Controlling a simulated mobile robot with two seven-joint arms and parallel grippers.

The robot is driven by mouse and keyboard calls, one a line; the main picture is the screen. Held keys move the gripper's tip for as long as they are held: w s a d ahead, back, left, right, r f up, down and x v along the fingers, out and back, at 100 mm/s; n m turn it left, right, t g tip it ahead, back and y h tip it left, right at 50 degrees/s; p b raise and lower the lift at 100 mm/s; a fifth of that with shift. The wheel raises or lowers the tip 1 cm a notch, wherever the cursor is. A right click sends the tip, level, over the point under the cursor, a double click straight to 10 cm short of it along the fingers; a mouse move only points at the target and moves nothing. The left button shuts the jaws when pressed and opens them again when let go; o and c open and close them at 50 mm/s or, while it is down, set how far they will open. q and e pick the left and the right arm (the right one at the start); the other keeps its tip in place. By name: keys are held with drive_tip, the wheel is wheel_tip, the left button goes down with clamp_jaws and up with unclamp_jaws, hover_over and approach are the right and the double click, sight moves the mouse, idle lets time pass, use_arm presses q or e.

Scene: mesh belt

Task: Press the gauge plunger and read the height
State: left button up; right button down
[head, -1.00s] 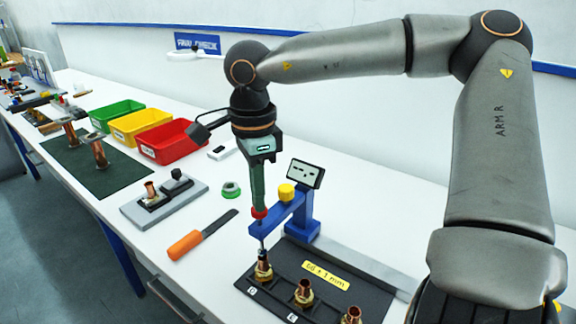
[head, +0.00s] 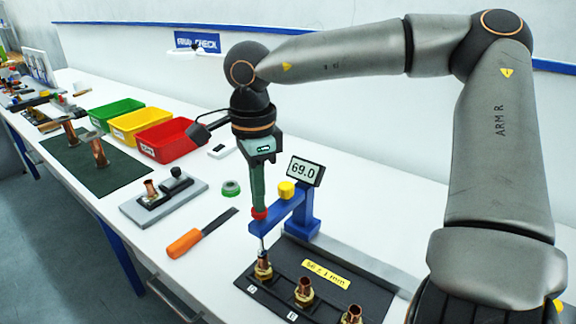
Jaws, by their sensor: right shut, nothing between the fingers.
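The height gauge (head: 300,215) is a blue stand with a yellow knob, and its display (head: 305,171) reads 69.0. My right gripper (head: 259,206) is shut and empty, pointing down with its tips on or right at the red plunger cap (head: 259,213). I cannot see the exact contact. Below the blue arm, the thin plunger rod (head: 262,243) reaches down to the top of a copper fitting (head: 263,268) on the black plate (head: 325,298). The rod appears to touch it. My left gripper is not in view.
Two more copper fittings, one in the middle (head: 304,291) and one at right (head: 352,314), stand on the plate by a yellow mm label (head: 325,273). An orange-handled file (head: 200,233), a grey fixture (head: 163,199) and red (head: 166,140), yellow and green bins lie left.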

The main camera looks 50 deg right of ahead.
wheel_tip(320, 180, up, 7)
drive_tip(key=p, duration=0.5)
drive_tip(key=shift+r, duration=0.2)
idle(0.4)
